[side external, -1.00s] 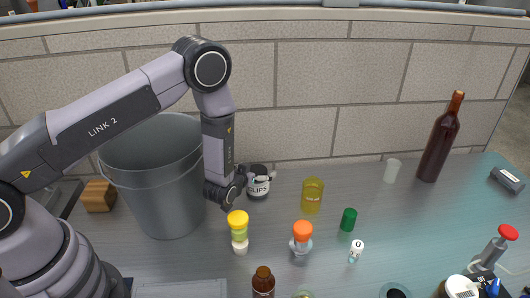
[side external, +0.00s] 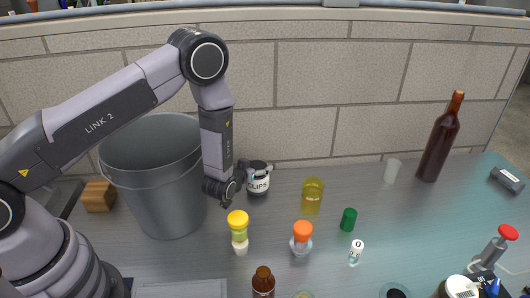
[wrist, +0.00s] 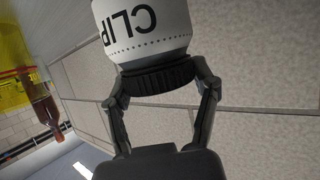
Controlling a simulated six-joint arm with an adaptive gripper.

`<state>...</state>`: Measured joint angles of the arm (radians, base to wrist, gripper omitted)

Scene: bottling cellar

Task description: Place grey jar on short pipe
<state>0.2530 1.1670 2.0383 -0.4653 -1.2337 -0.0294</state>
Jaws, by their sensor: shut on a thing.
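A jar with a dark lid and a pale label reading CLIPS (side external: 258,185) is the likely grey jar, near the back wall. My gripper (side external: 257,171) is shut on it from the left. In the wrist view my gripper's two fingers (wrist: 161,88) press the sides of the ribbed black lid, and the pale jar body (wrist: 150,40) extends beyond them. I cannot tell for sure which thing is the short pipe. A short green cylinder (side external: 348,219) stands to the right on the bench. A dark round opening (side external: 396,291) shows at the bottom edge, partly cut off.
A grey bucket (side external: 155,190) stands left of my gripper. A yellow glass (side external: 312,196) is to the jar's right. Bottles with yellow (side external: 238,220) and orange (side external: 303,231) caps stand in front. A tall brown bottle (side external: 437,145) is at back right.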

